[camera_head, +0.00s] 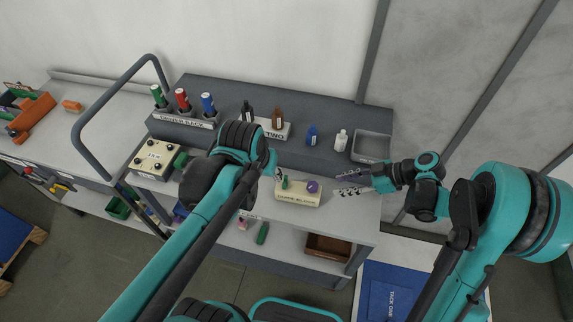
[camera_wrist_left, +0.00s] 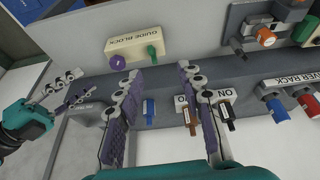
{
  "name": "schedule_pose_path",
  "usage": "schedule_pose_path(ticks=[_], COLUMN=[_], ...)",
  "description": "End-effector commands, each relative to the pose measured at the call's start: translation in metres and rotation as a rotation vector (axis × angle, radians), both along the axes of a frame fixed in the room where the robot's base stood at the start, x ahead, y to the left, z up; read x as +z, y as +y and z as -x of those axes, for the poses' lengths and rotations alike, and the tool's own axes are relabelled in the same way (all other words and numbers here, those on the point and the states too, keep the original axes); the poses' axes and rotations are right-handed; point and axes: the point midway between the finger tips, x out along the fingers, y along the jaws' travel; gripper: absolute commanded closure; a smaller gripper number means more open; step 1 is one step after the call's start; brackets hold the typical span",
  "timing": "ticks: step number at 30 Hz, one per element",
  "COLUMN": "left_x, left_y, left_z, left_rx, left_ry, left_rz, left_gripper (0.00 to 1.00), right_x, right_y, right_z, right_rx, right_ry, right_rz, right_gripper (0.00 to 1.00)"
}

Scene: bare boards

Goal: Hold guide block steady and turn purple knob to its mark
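The cream guide block (camera_head: 290,197) lies on the grey bench and carries a purple knob (camera_head: 312,186) on its right and a green knob (camera_head: 284,183) on its left. In the left wrist view the guide block (camera_wrist_left: 140,42) is upside down at top left, with the purple knob (camera_wrist_left: 117,62) and green knob (camera_wrist_left: 152,51) clear of my fingers. My left gripper (camera_wrist_left: 158,80) is open and empty; in the head view it (camera_head: 275,173) is partly hidden by its wrist. My right gripper (camera_head: 350,183) is open and empty, right of the purple knob. The knob's mark is too small to see.
A cream box (camera_head: 154,158) with dark knobs stands left.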

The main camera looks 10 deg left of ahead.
Motion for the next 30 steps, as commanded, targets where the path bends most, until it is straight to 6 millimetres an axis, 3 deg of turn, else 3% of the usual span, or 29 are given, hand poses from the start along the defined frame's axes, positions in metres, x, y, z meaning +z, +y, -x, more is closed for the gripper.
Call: schedule_pose_path(ticks=[9,15,25,30], left_x=[-0.033,-0.061,-0.088,-0.113], left_y=[-0.013,-0.021,-0.025,-0.025], left_z=[-0.06,-0.086,-0.098,-0.098], left_rx=[0.027,0.043,0.053,0.053], left_ry=[0.212,0.317,0.38,0.38], left_rz=[0.006,0.003,-0.001,-0.001], left_gripper=[0.62,0.62,0.62,0.62], right_x=[0.0,0.0,0.0,0.0], right_y=[0.0,0.0,0.0,0.0], right_z=[0.0,0.0,0.0,0.0], right_rx=[0.0,-0.001,0.0,-0.001], right_ry=[0.0,0.001,0.0,0.001], right_rz=[0.0,0.0,0.0,0.0], right_gripper=[0.66,0.66,0.66,0.66])
